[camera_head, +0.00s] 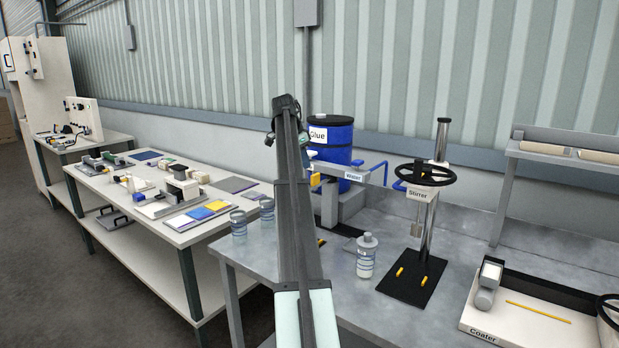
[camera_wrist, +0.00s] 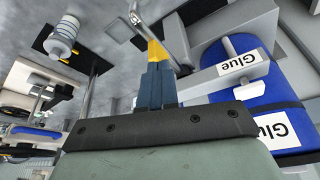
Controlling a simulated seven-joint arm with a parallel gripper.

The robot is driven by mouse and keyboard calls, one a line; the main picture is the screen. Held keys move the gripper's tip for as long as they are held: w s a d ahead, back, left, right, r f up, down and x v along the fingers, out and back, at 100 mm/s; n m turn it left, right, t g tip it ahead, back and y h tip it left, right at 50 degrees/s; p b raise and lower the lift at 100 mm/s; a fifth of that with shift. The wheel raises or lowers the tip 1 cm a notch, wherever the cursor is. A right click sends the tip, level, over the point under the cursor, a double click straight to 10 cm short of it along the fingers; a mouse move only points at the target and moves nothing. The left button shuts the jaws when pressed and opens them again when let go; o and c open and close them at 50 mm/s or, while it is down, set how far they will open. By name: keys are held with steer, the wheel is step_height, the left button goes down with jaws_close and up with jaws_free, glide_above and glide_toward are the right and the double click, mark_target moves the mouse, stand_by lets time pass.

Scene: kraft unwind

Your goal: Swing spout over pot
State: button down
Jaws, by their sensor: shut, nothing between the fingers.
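My gripper (camera_head: 314,176) is shut and empty, with its blue fingers and yellow tips partly hidden by my arm. In the wrist view my gripper (camera_wrist: 155,50) has its tips beside a bent metal spout tube (camera_wrist: 177,38); they overlap in the picture, and I cannot tell whether they touch. A grey bar labelled Glue (camera_wrist: 215,80) runs from that tube toward the blue glue drum (camera_wrist: 270,110). The drum (camera_head: 335,150) stands behind my arm. A grey bar labelled Water (camera_head: 372,173) lies to its right. I cannot clearly identify the pot.
A lidded clear container (camera_head: 367,258) stands on the grey bench (camera_head: 340,270). The stirrer (camera_head: 425,230), with a black handwheel, stands right of it. Two clear cups (camera_head: 238,222) (camera_head: 266,210) are left of my arm. The coater tray (camera_head: 525,315) is at the front right.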

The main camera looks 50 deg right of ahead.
step_height(320, 180, up, 2)
steer(key=shift+r, duration=0.1)
steer(key=shift+s+a, duration=0.1)
stand_by(0.5)
